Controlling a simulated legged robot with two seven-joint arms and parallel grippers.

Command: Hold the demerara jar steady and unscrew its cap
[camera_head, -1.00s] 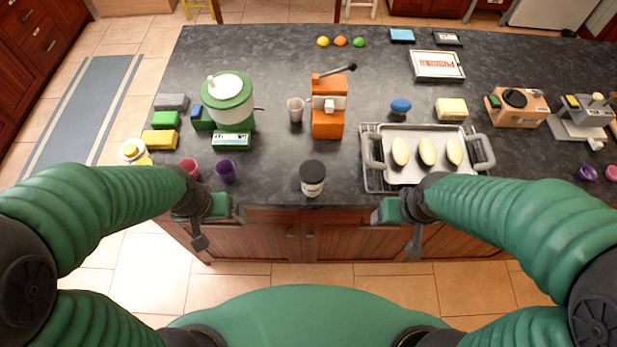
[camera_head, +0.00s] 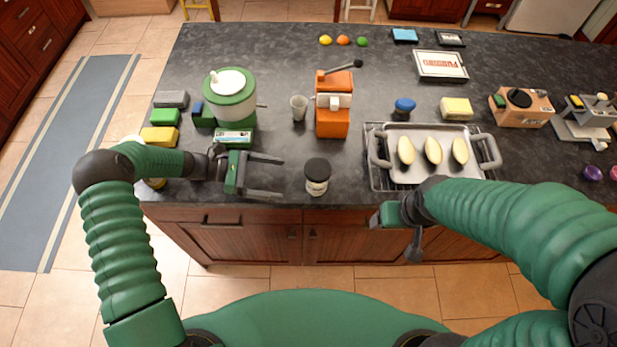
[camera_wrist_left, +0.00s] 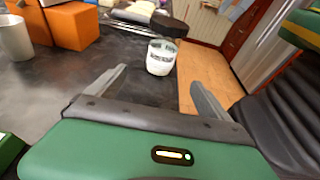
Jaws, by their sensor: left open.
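The demerara jar (camera_head: 316,186) stands upright near the counter's front edge, with its black cap (camera_head: 317,169) on top. It also shows in the left wrist view (camera_wrist_left: 160,60), ahead of the fingers. My left gripper (camera_head: 282,177) is open and empty to the left of the jar, its two fingers pointing right towards it. A gap separates the fingertips from the jar. In the left wrist view the jar appears between the open fingers (camera_wrist_left: 158,78). My right gripper (camera_head: 402,220) hangs at the counter's front edge, right of the jar; its fingers are too unclear to judge.
A tray (camera_head: 433,180) with pale oval pieces lies right of the jar. An orange machine (camera_head: 332,118) and a metal cup (camera_head: 299,107) stand behind it. The counter around the jar is clear.

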